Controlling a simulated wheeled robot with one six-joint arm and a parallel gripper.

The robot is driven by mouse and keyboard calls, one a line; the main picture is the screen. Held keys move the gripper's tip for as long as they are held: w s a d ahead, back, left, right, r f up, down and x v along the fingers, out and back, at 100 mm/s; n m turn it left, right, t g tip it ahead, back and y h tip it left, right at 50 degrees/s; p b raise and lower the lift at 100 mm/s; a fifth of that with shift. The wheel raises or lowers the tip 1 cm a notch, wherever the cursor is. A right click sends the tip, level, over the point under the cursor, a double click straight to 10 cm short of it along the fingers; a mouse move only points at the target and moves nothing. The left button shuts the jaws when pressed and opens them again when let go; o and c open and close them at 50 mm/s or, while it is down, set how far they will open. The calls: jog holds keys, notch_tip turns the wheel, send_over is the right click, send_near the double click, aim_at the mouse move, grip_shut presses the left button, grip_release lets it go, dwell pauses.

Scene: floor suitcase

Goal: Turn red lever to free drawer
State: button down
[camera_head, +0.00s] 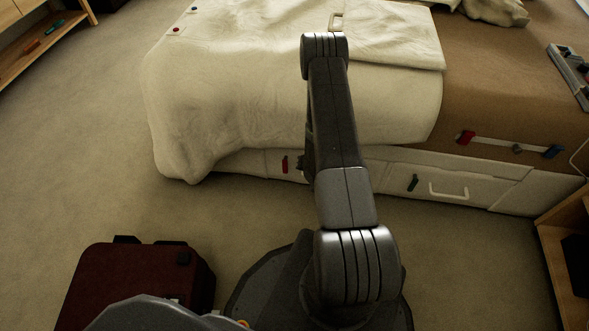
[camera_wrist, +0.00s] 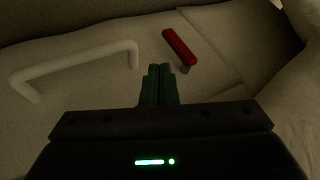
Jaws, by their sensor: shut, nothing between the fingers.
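The red lever (camera_head: 285,164) is on the white drawer front under the bed and stands about upright in the head view. In the wrist view the red lever (camera_wrist: 180,47) slants on a short pivot, just beyond and right of my fingertips. My gripper (camera_wrist: 158,70) is shut and empty, with a small gap to the lever in the picture. The drawer's pale handle (camera_wrist: 75,68) is left of the fingertips. In the head view my arm hides that handle and most of my gripper.
A pale blanket (camera_head: 230,90) hangs beside the first drawer. A dark red suitcase (camera_head: 130,285) lies on the floor at lower left. The carpet left of the bed is clear.

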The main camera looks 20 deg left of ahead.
aim_at(287, 171)
jog(key=b+x, duration=0.3)
jog(key=x, duration=0.7)
jog(key=shift+s+a+f+b, duration=0.15)
jog(key=shift+a+f+b, duration=0.3)
jog(key=shift+b, duration=0.55)
dwell(0.4)
jog(key=shift+s+a+f+b, duration=0.15)
jog(key=shift+a+f+b, duration=0.25)
jog(key=shift+b, duration=0.3)
jog(key=shift+a+r, duration=0.1)
jog(key=shift+r, duration=0.05)
dwell(1.4)
